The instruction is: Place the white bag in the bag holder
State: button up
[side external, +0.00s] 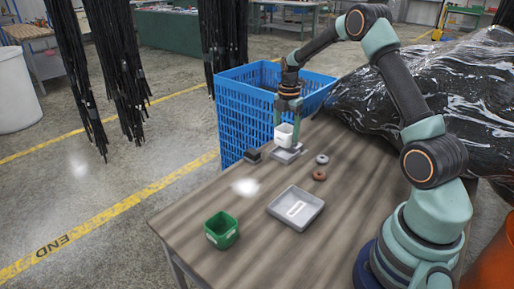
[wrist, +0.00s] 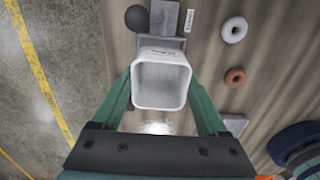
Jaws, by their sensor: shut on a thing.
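My gripper (wrist: 162,90) is shut on a white, square, open-topped container (wrist: 160,80), the only thing here that could be the white bag. Its opening faces the wrist camera and looks empty. In the side view the white container (side external: 284,134) hangs upright between the fingers, just above or on a grey stand (side external: 287,154). I cannot tell whether they touch. The grey stand, which may be the bag holder, also shows in the wrist view (wrist: 165,18), partly hidden behind the container.
A green bin (side external: 221,230) and a grey tray (side external: 296,208) stand nearer on the table. A blue crate (side external: 240,115) stands behind. Black hoses hang at back left.

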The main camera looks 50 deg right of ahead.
aim_at(285, 142)
jog(key=shift+f, duration=2.3)
jog(key=o, duration=1.2)
jog(key=shift+f, duration=0.1)
